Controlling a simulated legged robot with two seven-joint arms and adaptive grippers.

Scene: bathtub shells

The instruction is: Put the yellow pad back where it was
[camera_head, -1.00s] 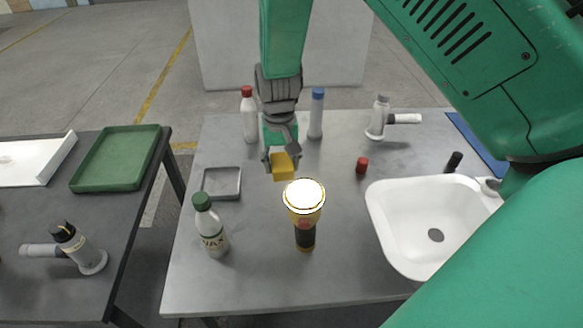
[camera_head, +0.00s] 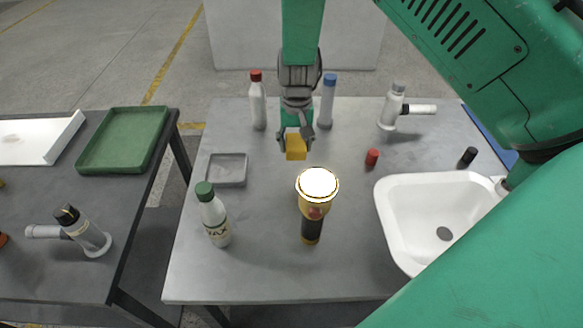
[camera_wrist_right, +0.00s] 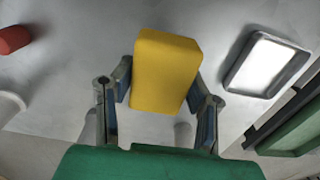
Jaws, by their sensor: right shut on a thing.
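The yellow pad (camera_head: 296,149) is a small block held between the fingers of my right gripper (camera_head: 295,136), above the grey table. In the right wrist view the pad (camera_wrist_right: 166,72) fills the space between the two fingers, which are shut on its sides. A shallow grey tray (camera_head: 227,170) lies on the table to the left of the held pad; its inside looks empty. It also shows at the right of the right wrist view (camera_wrist_right: 264,66). The pad's underside is hidden. My left gripper is not in view.
A yellow-and-black flashlight (camera_head: 313,215) stands in front of the pad. A green-capped bottle (camera_head: 213,216), red-capped bottle (camera_head: 258,104) and blue-capped bottle (camera_head: 328,104) stand around it. A red cap (camera_head: 372,157) and white sink (camera_head: 425,222) are to the right. A green tray (camera_head: 122,140) is on the left table.

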